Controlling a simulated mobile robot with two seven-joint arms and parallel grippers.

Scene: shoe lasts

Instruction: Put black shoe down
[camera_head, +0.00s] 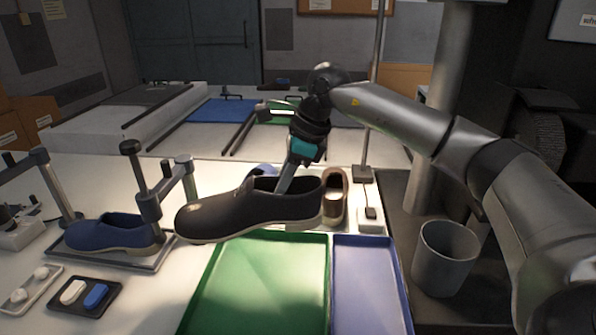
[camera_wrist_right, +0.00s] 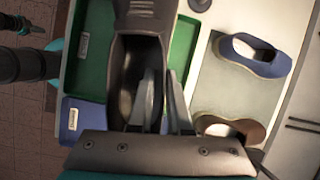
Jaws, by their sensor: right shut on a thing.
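The black shoe (camera_head: 236,211) hangs in the air over the back edge of the green tray (camera_head: 262,290), toe to the left. My right gripper (camera_head: 285,186) comes down into the shoe's opening and is shut on it near the heel. In the right wrist view the black shoe (camera_wrist_right: 138,70) shows from above, with the fingers of my right gripper (camera_wrist_right: 160,105) at its collar. The green tray also shows there beneath it (camera_wrist_right: 88,75). The tray's visible floor is empty. My left gripper is not in view.
A blue tray (camera_head: 370,290) lies right of the green one. A brown shoe (camera_head: 335,200) and a blue shoe (camera_wrist_right: 254,57) stand behind the trays. Another blue shoe (camera_head: 110,234) sits in a clamp stand at left. A grey cup (camera_head: 445,258) stands at right.

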